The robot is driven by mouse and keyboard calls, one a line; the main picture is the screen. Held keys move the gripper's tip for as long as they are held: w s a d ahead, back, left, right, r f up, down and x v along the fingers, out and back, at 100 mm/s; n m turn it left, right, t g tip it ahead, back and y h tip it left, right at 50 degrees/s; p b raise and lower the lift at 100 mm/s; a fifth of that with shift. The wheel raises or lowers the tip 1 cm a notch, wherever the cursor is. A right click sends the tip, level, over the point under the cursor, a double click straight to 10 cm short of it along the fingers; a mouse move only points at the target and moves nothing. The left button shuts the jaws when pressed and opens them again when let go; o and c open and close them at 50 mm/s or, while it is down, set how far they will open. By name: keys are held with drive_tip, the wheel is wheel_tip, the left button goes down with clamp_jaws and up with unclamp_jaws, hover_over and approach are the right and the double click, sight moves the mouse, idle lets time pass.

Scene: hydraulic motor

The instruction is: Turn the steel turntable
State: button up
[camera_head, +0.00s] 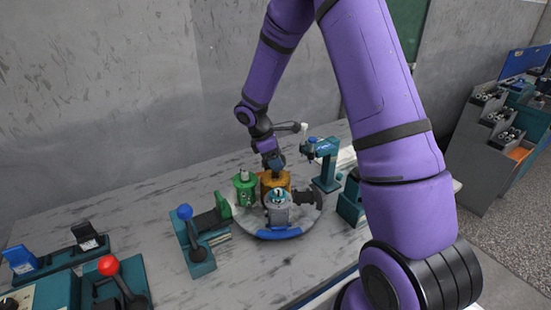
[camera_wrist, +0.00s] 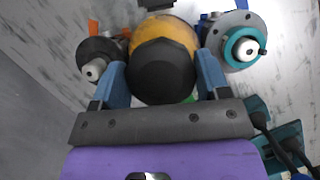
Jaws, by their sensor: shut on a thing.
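The steel turntable (camera_head: 246,222) is a round grey disc on the table in the head view, with a blue arc-shaped piece (camera_head: 278,233) along its front edge. It carries an orange part (camera_head: 267,183), a green part (camera_head: 244,189), a grey and teal motor part (camera_head: 278,210) and a dark part (camera_head: 306,195). My gripper (camera_head: 273,168) comes down from above onto the orange part. In the wrist view its blue fingers (camera_wrist: 162,62) stand on both sides of the orange part (camera_wrist: 162,37), which has a black end. The gripper hides much of the orange part in the head view.
A teal stand (camera_head: 325,165) is close behind the turntable at right. A teal lever unit with a blue knob (camera_head: 185,212) is close at left. A red-knobbed lever (camera_head: 108,266) and other controls stand at front left. Bare marble table (camera_head: 130,215) lies at left.

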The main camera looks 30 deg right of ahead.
drive_tip(key=shift+m+g+y, duration=0.4)
drive_tip(key=shift+m+g, duration=0.05)
drive_tip(key=shift+m, duration=1.1)
drive_tip(key=shift+m+g+y, duration=0.4)
drive_tip(key=shift+m+g, duration=0.05)
drive_tip(key=shift+m, duration=1.1)
drive_tip(key=shift+m+g+y, duration=0.15)
drive_tip(key=shift+m+y, duration=0.35)
drive_tip(key=shift+m, duration=0.9)
drive_tip(key=shift+m+g+y, duration=0.15)
drive_tip(key=shift+m+y, duration=0.35)
drive_tip(key=shift+m, duration=1.3)
drive_tip(key=o, duration=1.3)
drive_tip(key=shift+v, duration=5.45)
drive_tip(key=shift+d, duration=0.2)
